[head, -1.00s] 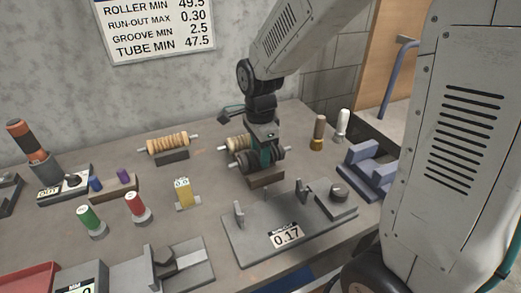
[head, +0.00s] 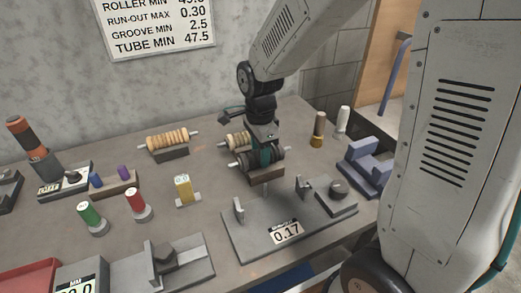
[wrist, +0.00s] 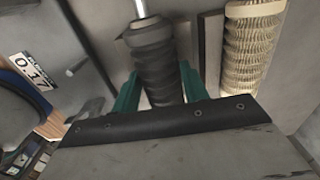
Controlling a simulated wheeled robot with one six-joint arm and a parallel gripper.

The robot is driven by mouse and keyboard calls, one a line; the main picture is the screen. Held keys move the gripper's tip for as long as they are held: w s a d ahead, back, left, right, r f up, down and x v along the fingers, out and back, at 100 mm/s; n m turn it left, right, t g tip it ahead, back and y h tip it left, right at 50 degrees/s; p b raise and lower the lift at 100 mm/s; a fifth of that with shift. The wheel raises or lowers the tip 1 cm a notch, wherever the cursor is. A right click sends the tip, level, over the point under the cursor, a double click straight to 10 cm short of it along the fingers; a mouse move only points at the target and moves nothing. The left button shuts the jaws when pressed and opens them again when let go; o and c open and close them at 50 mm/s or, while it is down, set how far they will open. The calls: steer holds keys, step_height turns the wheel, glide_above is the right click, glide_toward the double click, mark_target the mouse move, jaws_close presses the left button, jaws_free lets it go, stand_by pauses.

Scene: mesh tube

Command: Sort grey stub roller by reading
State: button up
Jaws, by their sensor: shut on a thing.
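The dark grey stub roller (head: 272,161) is between the teal fingers of my gripper (head: 264,158), which is shut on it. It also shows in the wrist view (wrist: 154,55), its metal shaft pointing up the picture, with my gripper's fingers (wrist: 155,88) on either side. In the head view it is just above a brown rest (head: 265,178); I cannot tell whether it touches. The run-out gauge (head: 250,238) stands in front and reads 0.17. The wall sign (head: 158,22) lists limits, including run-out max 0.30, groove min 2.5 and tube min 47.5.
A cream roller (head: 238,139) lies close behind my gripper. Another tan roller (head: 168,141) rests farther left. A blue block stand (head: 368,168) is at the right. A red tray (head: 28,284) is front left.

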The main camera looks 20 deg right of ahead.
steer(key=shift+f, duration=0.4)
stand_by(0.8)
steer(key=o, duration=1.3)
steer(key=shift+r, duration=0.1)
steer(key=shift+r, duration=7.35)
steer(key=s+d+n, duration=0.1)
steer(key=s+n, duration=0.5)
steer(key=s, duration=0.1)
steer(key=s+d+n+t, duration=0.1)
steer(key=s+n, duration=0.5)
steer(key=s, duration=0.1)
steer(key=s+d+n, duration=0.1)
steer(key=s+n, duration=0.5)
steer(key=s, duration=0.2)
steer(key=shift+d+r, duration=0.25)
steer(key=shift+d, duration=0.05)
